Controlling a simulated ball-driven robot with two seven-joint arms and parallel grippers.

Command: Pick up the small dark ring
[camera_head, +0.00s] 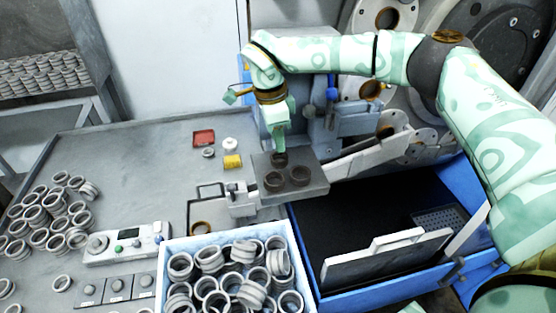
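My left gripper is not in view.
A blue-walled crate (228,235) of light rings stands in front. Loose rings (50,215) and a control box (127,244) lie on the grey table at left. A machine with large discs (490,50) stands behind. A dark blue-edged bin (350,220) is at right.

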